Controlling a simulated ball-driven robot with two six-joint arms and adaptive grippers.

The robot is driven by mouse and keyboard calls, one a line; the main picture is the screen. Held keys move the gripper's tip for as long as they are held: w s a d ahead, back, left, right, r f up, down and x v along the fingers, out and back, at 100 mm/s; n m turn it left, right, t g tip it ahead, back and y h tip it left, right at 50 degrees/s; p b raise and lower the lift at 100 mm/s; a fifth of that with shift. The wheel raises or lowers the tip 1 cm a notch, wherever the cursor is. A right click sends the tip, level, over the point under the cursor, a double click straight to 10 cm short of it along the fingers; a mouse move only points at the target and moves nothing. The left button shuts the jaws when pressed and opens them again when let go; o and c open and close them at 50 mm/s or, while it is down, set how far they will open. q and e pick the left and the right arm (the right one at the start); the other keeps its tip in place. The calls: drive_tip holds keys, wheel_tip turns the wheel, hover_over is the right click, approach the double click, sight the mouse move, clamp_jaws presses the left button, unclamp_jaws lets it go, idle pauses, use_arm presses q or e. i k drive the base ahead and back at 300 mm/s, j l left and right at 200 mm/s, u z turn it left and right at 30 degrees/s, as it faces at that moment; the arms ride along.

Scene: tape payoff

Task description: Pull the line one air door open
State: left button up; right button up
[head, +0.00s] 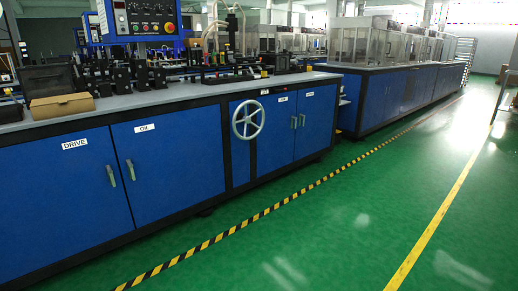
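A long blue machine cabinet runs along the left, with shut doors. The door marked DRIVE (65,200) and the door marked OIL (170,170) stand side by side, with upright handles (130,170) near their shared edge. Further right, past a white handwheel (248,120), are two more shut doors, a left one (278,140) and a right one (314,125). Their handles (297,121) sit near their shared edge. Their white labels are too small to read surely, so I cannot tell which is the air door. Neither of my grippers is in view.
Green floor (330,230) is clear in front of the cabinet. A black-and-yellow tape line (275,207) and a yellow line (430,230) cross it. A cardboard box (62,106) and a control panel (145,18) are on top. A second blue cabinet (385,100) stands beyond a gap.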

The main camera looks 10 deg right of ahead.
sight(275, 141)
drive_tip(key=i+l+z, duration=0.35)
drive_tip(key=i, duration=0.35)
drive_tip(key=i+z, duration=0.4)
drive_tip(key=i, duration=0.3)
drive_tip(key=i+l+u, duration=0.1)
drive_tip(key=i+u, duration=0.15)
drive_tip(key=i, duration=0.3)
drive_tip(key=i+l+u, duration=0.25)
drive_tip(key=i, duration=0.25)
drive_tip(key=i+l+u, duration=0.25)
drive_tip(key=i, duration=0.25)
